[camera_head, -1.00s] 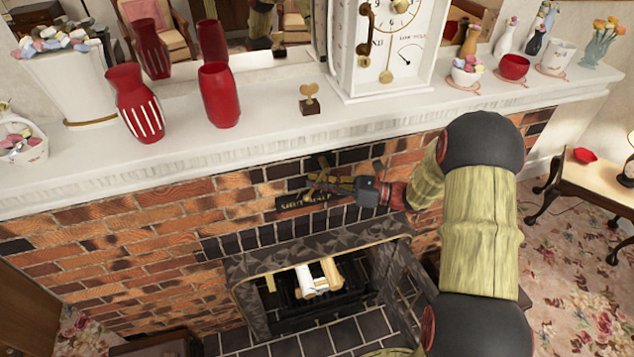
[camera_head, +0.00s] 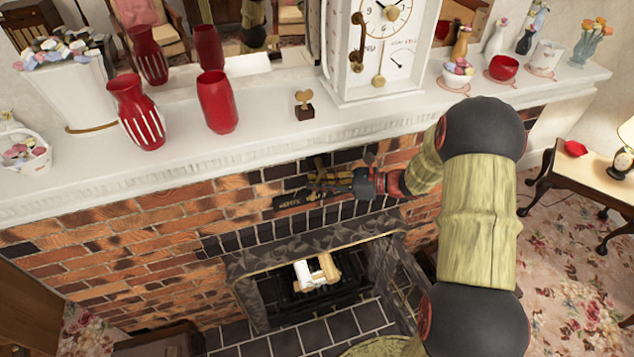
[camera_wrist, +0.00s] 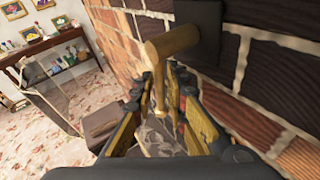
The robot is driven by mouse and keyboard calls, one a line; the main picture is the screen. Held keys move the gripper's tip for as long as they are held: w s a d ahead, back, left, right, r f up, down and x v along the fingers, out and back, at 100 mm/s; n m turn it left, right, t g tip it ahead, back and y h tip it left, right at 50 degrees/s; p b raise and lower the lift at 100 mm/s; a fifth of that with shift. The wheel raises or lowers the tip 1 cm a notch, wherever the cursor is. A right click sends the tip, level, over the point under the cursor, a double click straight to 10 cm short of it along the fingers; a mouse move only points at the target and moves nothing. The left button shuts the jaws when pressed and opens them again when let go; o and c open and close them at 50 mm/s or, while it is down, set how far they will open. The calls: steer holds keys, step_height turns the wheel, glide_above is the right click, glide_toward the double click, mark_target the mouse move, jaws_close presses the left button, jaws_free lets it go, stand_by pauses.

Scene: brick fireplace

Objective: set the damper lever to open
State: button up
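The damper lever is a brass-coloured rod (camera_wrist: 160,92) below a thick round hub (camera_wrist: 172,42) in the wrist view. The hub sits against a dark plate (camera_wrist: 197,35) on the brick wall. In the head view a dark lettered plate (camera_head: 292,199) is on the bricks above the firebox, partly covered by my gripper (camera_head: 318,181). In the wrist view my gripper (camera_wrist: 160,105) has its fingers apart, one on each side of the rod. I cannot tell whether either finger touches it. The plate's lettering is too small to read.
The white mantel shelf (camera_head: 180,150) juts out above my gripper, with red vases (camera_head: 217,102), a small heart ornament (camera_head: 304,105) and a clock (camera_head: 350,75) on it. The firebox with pale logs (camera_head: 316,271) is below. A side table (camera_head: 580,178) stands at the right.

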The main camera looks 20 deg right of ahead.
steer(key=shift+o, duration=1.2)
steer(key=v, duration=1.2)
